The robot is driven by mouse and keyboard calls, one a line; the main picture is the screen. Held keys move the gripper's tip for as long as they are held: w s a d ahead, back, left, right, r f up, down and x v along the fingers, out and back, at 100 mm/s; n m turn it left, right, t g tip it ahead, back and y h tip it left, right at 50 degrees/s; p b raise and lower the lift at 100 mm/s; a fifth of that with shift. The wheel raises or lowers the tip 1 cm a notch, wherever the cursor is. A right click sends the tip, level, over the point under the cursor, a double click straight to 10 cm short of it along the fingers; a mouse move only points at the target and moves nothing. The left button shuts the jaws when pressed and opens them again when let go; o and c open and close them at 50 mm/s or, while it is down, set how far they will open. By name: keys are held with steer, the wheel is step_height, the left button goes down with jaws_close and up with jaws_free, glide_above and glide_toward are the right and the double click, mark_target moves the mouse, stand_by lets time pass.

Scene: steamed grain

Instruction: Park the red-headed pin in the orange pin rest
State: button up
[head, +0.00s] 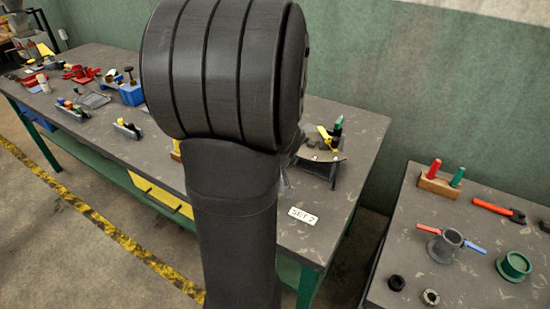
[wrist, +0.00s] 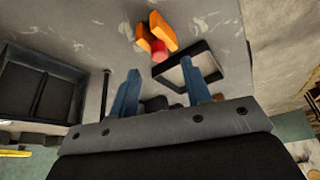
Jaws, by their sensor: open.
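In the wrist view, my gripper (wrist: 160,67) has two blue fingers spread apart, with nothing visibly held between them. The orange pin rest (wrist: 161,28) lies on the grey tabletop beyond the fingertips and shows as two orange pieces. A red rounded part, which looks like the head of the red-headed pin (wrist: 159,51), shows at the near side of the orange pieces, beyond the gap between my fingers. I cannot tell whether the pin is seated in the rest or only beside it; its shaft is not clear. In the head view my own arm hides this area.
A black-rimmed square tray (wrist: 216,75) lies close to the right finger. A dark box (wrist: 40,85) stands at left, with a thin dark post (wrist: 105,92) beside it. In the head view, a bench (head: 350,120) and a right-hand table (head: 470,285) carry several tools and fittings.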

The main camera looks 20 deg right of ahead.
steer(key=v, duration=1.5)
steer(key=shift+a, duration=0.1)
steer(key=x, duration=1.7)
steer(key=shift+w+f, duration=0.1)
steer(key=shift+f, duration=0.15)
steer(key=shift+r, duration=0.15)
